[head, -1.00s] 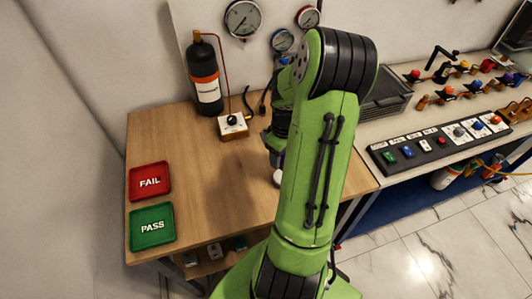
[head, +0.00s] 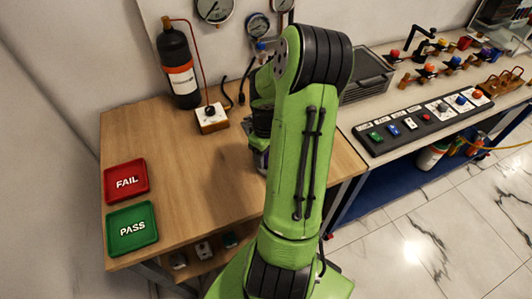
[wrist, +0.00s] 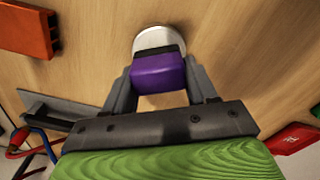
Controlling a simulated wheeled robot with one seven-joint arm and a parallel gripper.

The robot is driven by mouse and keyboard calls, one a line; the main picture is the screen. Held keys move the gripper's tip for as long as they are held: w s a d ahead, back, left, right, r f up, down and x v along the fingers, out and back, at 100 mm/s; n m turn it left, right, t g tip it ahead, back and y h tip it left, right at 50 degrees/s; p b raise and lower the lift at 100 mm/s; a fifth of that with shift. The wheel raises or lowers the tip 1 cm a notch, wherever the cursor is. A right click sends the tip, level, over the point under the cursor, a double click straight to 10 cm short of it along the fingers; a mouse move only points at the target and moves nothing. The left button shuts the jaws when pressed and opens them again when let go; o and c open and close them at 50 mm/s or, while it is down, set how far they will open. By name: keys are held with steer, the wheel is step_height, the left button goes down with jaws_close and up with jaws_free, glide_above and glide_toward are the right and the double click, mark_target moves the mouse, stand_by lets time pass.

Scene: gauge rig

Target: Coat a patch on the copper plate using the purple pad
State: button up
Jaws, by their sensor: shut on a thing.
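My gripper (wrist: 158,82) is shut on the purple pad (wrist: 158,70), which sits between its two dark fingers in the wrist view. A round, pale grey-white disc (wrist: 158,38) shows just beyond the pad, partly covered by it. I cannot tell whether pad and disc touch. In the head view my gripper (head: 262,158) is low over the wooden table, mostly hidden behind my green arm. I cannot pick out a copper plate in either view.
The wooden table (head: 190,165) holds a red FAIL tray (head: 126,182), a green PASS tray (head: 132,230), a dark gas cylinder (head: 180,68) and a knob block (head: 212,118). An orange-red block (wrist: 28,28) shows in the wrist view. The table's middle is clear.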

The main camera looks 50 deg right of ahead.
steer(key=shift+f+b, duration=0.45)
steer(key=shift+f, duration=0.15)
stand_by(1.3)
step_height(320, 180, up, 7)
steer(key=p, duration=0.6)
steer(key=shift+r, duration=0.15)
